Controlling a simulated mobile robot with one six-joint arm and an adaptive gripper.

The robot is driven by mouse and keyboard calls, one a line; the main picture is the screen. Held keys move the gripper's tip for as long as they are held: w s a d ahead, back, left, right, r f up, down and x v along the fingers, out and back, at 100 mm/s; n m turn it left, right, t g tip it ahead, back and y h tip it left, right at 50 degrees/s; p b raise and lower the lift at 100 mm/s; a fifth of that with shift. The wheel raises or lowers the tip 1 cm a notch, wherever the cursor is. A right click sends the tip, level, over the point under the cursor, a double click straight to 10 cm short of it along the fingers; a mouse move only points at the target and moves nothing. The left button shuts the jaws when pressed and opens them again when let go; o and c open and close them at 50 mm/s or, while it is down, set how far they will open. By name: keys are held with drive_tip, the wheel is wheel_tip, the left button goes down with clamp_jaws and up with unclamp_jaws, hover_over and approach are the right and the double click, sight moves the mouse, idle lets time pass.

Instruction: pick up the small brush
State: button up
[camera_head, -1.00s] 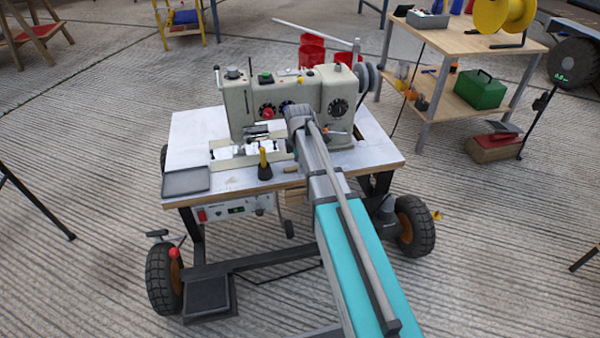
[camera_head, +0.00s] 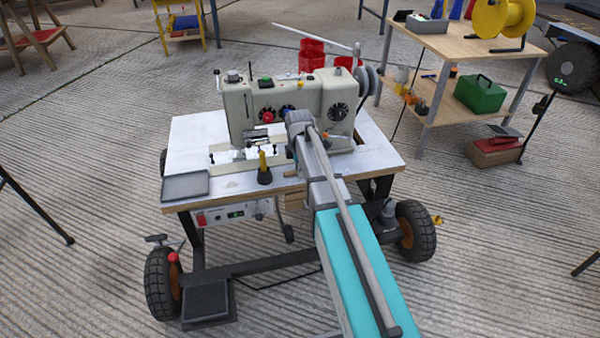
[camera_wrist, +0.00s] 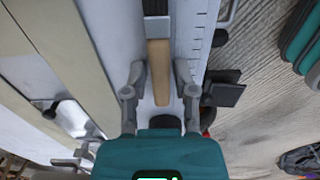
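The small brush (camera_wrist: 160,72) shows in the wrist view, with a pale wooden handle and a dark upper part. It lies on a white surface at the top middle of that view. My gripper (camera_wrist: 159,75) has its two fingers apart, one on each side of the wooden handle. A gap shows between the handle and each finger, so the gripper is open. The lower end of the handle runs down toward the gripper's body. In the head view my arm covers the brush and the fingertips at the white worktable (camera_head: 190,140).
A beige sewing machine (camera_head: 245,112) stands on the worktable close to my arm. A yellow-handled tool with a dark base (camera_head: 264,172) and a grey tray (camera_head: 185,187) are at the table's front. A wooden shelf table (camera_head: 460,42) stands at the back right.

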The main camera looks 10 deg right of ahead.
clamp_jaws()
drive_tip(key=shift+r, duration=0.1)
drive_tip(key=shift+r+p, duration=0.9)
drive_tip(key=shift+p, duration=0.1)
drive_tip(key=s+r+p, duration=1.1)
drive_tip(key=s, duration=0.3)
drive_tip(key=shift+a, duration=0.2)
